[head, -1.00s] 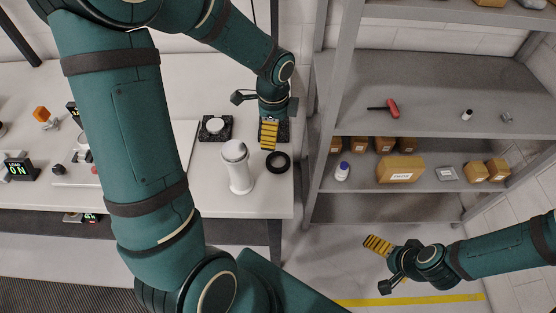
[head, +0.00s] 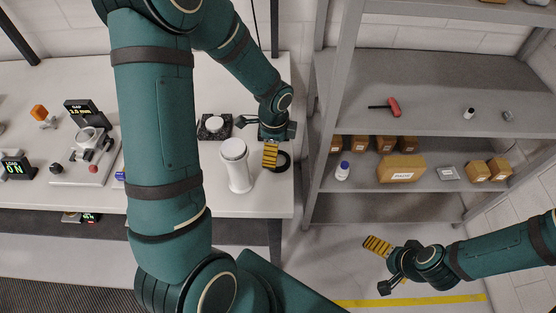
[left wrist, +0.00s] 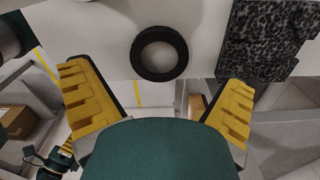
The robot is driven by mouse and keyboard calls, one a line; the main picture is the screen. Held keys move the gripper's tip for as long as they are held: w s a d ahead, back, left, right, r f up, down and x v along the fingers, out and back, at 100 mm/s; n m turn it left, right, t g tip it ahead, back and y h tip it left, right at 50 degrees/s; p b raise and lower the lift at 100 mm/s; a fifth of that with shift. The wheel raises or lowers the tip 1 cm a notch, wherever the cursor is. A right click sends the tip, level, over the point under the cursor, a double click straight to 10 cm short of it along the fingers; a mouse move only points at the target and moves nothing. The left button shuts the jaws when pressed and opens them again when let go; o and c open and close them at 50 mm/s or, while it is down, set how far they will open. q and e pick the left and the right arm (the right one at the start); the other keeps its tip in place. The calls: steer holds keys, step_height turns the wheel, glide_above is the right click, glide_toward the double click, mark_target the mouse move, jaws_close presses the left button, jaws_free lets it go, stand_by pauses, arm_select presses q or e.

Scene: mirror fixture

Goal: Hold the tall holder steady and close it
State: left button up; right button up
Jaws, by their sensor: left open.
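The tall holder (head: 237,167) is a white upright cylinder on the front right of the white table, with a rounded white top. A black ring (head: 283,161) lies flat on the table just right of it. My left gripper (head: 270,153) is above the table beside the holder, open and empty, partly covering the ring in the head view. In the left wrist view the ring (left wrist: 159,52) shows beyond the spread yellow fingertips, and the holder is out of view. My right gripper (head: 384,266) is away from the table at lower right, over the floor, with fingers apart and empty.
A black speckled block (head: 206,132) with a round white piece stands behind the holder. A gap-gauge device (head: 91,148) and an ON display (head: 17,168) are at left. A grey shelf (head: 435,88) with boxes, a bottle and a red-handled tool stands right of the table.

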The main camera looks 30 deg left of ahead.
arm_select(q)
steer(key=f, duration=0.5)
steer(key=shift+w+d+f+b, duration=0.15)
steer(key=shift+d+b, duration=0.05)
steer(key=shift+b, duration=0.1)
steer(key=c, duration=1)
